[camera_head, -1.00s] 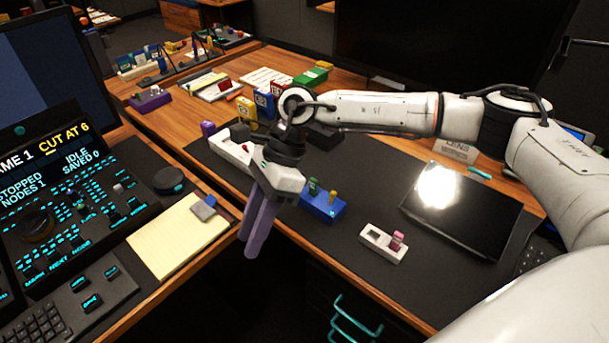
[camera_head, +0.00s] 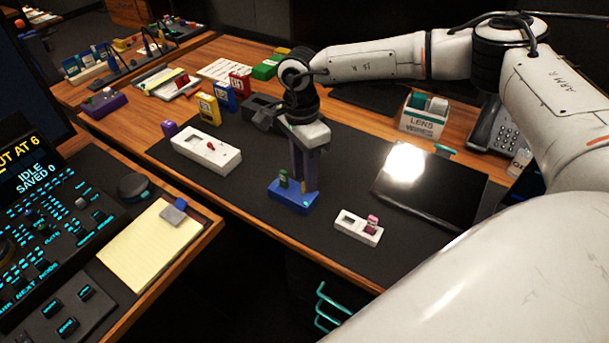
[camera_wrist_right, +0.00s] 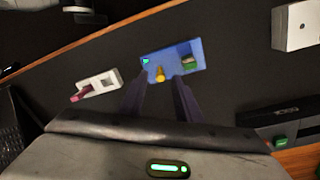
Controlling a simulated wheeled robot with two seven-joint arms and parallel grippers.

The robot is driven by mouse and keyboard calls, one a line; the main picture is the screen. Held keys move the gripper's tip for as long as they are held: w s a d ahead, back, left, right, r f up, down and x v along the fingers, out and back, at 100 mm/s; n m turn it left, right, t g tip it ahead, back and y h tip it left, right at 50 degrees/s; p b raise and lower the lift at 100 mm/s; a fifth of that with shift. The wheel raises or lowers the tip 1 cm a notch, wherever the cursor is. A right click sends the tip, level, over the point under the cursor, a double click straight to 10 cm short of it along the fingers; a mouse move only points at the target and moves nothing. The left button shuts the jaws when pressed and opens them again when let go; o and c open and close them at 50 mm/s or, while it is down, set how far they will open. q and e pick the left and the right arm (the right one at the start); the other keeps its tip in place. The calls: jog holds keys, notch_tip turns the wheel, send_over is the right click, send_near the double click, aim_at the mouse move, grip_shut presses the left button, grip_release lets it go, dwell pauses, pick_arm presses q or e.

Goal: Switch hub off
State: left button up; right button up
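A blue box (camera_head: 290,201), apparently the hub, lies on the dark mat. It carries a green stick (camera_head: 283,180) and a yellow peg. In the right wrist view the blue box (camera_wrist_right: 172,55) shows a small cyan-green light (camera_wrist_right: 145,61), the yellow peg (camera_wrist_right: 160,74) and the green stick (camera_wrist_right: 189,63). My right gripper (camera_head: 304,174) points down at the box. In the wrist view its two purple fingers (camera_wrist_right: 158,88) are apart, with the peg seen between their tips. Contact cannot be told. My left gripper is not in view.
A white box (camera_head: 205,152) with a red lever lies left of the blue box. A smaller white box (camera_head: 350,225) with a pink piece (camera_head: 373,221) lies to its right. A shiny dark tablet (camera_head: 440,190) is farther right. Bare mat lies between them.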

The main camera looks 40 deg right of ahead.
jog(key=shift+f, duration=0.75)
grip_shut()
